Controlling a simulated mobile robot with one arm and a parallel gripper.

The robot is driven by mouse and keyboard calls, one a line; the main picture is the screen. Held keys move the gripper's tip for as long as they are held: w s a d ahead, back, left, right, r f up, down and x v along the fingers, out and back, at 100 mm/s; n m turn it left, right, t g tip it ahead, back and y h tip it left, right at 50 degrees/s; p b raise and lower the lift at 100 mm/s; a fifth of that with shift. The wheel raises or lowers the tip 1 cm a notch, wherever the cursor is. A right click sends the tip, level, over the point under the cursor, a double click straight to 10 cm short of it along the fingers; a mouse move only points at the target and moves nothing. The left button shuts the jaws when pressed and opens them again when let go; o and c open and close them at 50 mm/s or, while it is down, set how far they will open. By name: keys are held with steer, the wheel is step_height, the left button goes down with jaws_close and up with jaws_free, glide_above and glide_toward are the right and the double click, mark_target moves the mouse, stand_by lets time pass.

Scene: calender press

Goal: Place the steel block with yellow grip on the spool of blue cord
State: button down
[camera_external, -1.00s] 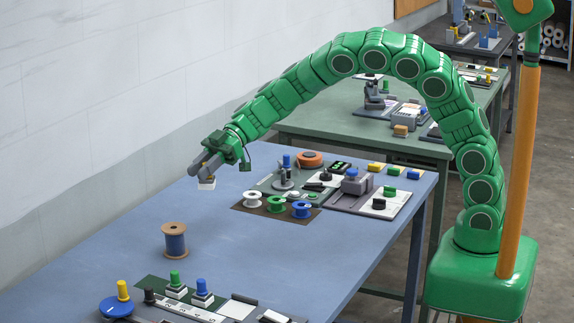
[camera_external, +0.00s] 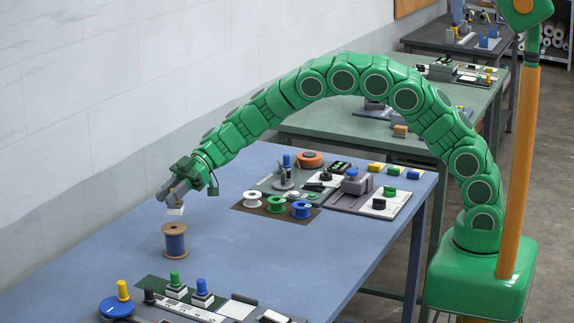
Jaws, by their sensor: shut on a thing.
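My gripper (camera_external: 176,196) is shut on the steel block with yellow grip (camera_external: 175,210). The block's pale lower part shows below the fingers; a little yellow shows between them, and the rest of the grip is hidden. The spool of blue cord (camera_external: 175,243) stands upright on the blue table, with tan wooden flanges and dark blue cord. The block is in the air just above the spool's top flange in the picture, with a small gap between them. I cannot tell from this one view whether it is exactly over the centre.
The blue table (camera_external: 110,240) is clear around the spool. Several small spools (camera_external: 276,205) stand on a dark mat to the right, with tool boards behind. A board with coloured knobs (camera_external: 200,299) lies at the front. The wall is on the left.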

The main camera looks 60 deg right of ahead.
mark_target(168, 209)
steer(key=shift+w+a+f, duration=0.1)
steer(key=shift+w+f, duration=0.15)
steer(key=shift+f, duration=0.2)
steer(key=shift+w+a+f, duration=0.1)
steer(key=shift+w+f, duration=0.1)
steer(key=shift+f, duration=1.45)
steer(key=shift+f, duration=0.1)
steer(key=c, duration=0.9)
jaws_free()
steer(key=shift+d+r, duration=0.2)
steer(key=shift+d, duration=0.05)
steer(key=v, duration=1.1)
steer(key=shift+s+d+r, duration=0.15)
steer(key=shift+d, duration=0.05)
